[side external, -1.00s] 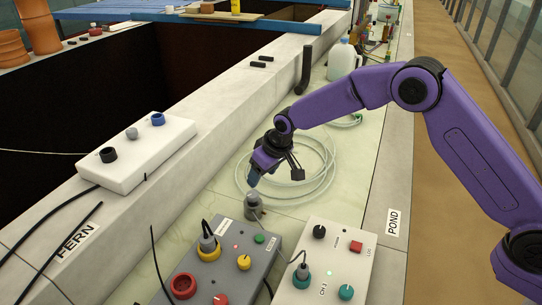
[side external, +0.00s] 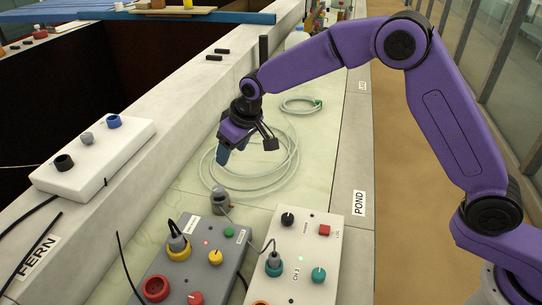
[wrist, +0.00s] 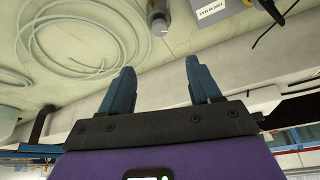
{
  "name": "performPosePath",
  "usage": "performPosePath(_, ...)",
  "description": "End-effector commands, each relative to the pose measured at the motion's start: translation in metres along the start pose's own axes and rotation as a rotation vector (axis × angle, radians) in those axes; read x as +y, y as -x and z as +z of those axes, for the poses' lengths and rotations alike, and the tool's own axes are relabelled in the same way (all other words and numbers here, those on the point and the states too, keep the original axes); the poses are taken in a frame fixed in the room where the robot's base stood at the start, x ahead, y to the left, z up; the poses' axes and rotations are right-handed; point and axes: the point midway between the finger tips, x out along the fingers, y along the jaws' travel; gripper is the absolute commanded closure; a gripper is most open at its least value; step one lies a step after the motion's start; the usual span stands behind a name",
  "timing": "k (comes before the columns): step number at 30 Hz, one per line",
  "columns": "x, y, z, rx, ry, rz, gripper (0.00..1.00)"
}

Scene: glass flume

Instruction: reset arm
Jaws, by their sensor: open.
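My gripper (side external: 224,152) is at the end of my purple arm, above the pale bench top. In the wrist view its two blue fingers (wrist: 160,88) stand apart with nothing between them. In the side view the fingers hang a little above and behind a grey plug-like piece (side external: 220,200), apart from it. The same grey piece seems to show at the top of the wrist view (wrist: 158,14). A coil of clear hose (side external: 284,165) lies on the bench behind and below the gripper.
A grey control box (side external: 196,262) and a white control box (side external: 306,250) with cables stand in front. Another white box (side external: 95,155) sits on the ledge at left, beside the dark open tank (side external: 160,75). A black upright post (side external: 264,50) stands behind the gripper.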

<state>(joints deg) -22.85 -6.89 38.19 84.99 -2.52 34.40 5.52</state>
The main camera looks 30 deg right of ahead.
Motion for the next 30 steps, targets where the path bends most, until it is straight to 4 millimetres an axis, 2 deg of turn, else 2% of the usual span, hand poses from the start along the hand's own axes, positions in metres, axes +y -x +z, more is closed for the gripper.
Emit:
performPosePath(6,-0.001,0.003,0.002,-0.004,0.007,-0.002,0.37)
performPosePath(11,-0.007,0.022,0.018,-0.024,0.047,-0.016,0.37)
performPosePath(20,-0.016,0.076,0.085,-0.098,0.170,-0.054,0.37)
performPosePath(30,-0.011,0.135,0.183,-0.182,0.316,-0.091,0.37)
